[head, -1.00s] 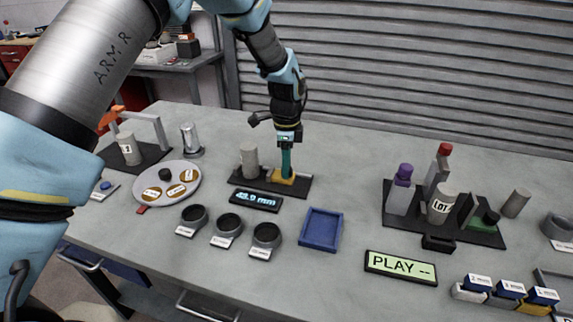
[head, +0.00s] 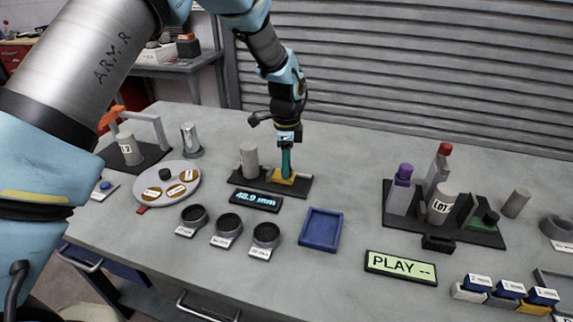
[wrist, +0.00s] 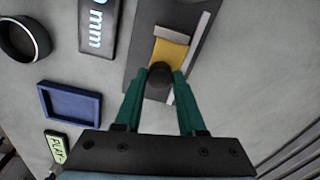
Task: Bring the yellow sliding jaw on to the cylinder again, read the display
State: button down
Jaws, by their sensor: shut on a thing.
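The yellow sliding jaw (head: 282,177) sits on the right part of the dark measuring base (head: 303,188). Its dark round knob (wrist: 159,75) shows between my fingertips in the wrist view. My gripper (head: 286,172) points down and is shut on this knob. The grey cylinder (head: 249,160) stands upright on the left part of the base, with a gap between it and the yellow jaw in the head view. The display (head: 255,200) in front of the base reads 48.9 mm. In the wrist view only part of the display (wrist: 97,25) shows.
Several dark ring cups (head: 229,224) and an empty blue tray (head: 321,229) stand in front of the base. A round plate (head: 150,190) with labelled discs lies to the left. A dark rack with bottles (head: 420,232) stands at the right, behind a PLAY panel (head: 400,267).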

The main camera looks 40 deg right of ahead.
aim_at(274, 175)
jog(key=shift+w+a, duration=0.5)
jog(key=shift+w, duration=0.3)
jog(key=shift+w+a, duration=0.5)
jog(key=shift+w, duration=0.3)
jog(key=c, duration=0.5)
grip_release()
jog(key=shift+r, duration=0.1)
notch_tip(274, 175, up, 11)
jog(key=b, duration=0.3)
jog(key=shift+f, duration=0.2)
